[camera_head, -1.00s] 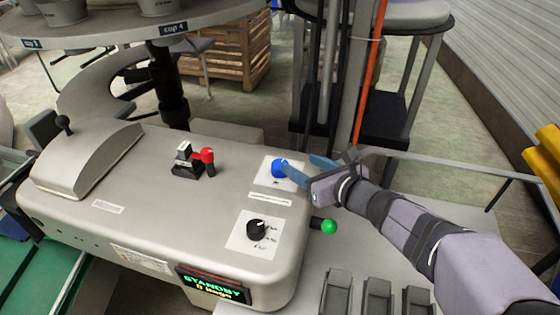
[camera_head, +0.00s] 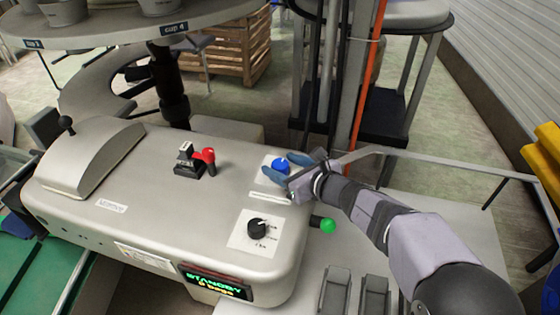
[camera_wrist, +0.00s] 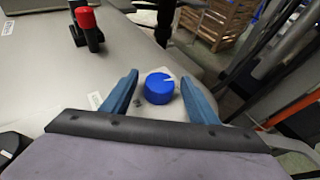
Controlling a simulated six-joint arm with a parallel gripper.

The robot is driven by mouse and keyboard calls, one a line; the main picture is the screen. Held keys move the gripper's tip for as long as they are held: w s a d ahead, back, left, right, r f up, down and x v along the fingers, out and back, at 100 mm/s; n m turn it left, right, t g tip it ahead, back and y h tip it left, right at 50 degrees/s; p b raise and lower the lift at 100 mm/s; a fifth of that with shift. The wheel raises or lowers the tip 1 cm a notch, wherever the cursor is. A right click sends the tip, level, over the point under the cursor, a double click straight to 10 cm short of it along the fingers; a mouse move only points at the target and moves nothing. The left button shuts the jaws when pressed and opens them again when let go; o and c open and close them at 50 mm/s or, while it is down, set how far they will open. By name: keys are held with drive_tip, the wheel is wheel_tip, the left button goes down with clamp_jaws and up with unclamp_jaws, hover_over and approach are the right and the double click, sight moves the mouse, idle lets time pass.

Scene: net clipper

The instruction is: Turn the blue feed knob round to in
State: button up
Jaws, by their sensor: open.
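The blue feed knob (camera_head: 281,166) sits on a white label plate near the right end of the grey machine top. It also shows in the wrist view (camera_wrist: 159,88), with a white pointer mark on its top directed to the upper right. My gripper (camera_head: 285,172) is open around the knob, one blue finger on each side. In the wrist view the fingers (camera_wrist: 160,97) stand apart from the knob, with a gap on both sides. The label lettering by the knob is mostly hidden or too small to read.
A black knob (camera_head: 257,228) sits nearer the front. A green-ended lever (camera_head: 327,226) sticks out at the right edge, below my gripper. A red-topped lever (camera_head: 208,158) stands to the left. The display (camera_head: 216,282) reads STANDBY.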

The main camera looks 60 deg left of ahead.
drive_tip(key=shift+s+a+f, duration=0.1)
drive_tip(key=shift+a+f, duration=0.2)
drive_tip(key=shift+a, duration=0.35)
drive_tip(key=c, duration=1)
drive_tip(key=shift+c, duration=0.2)
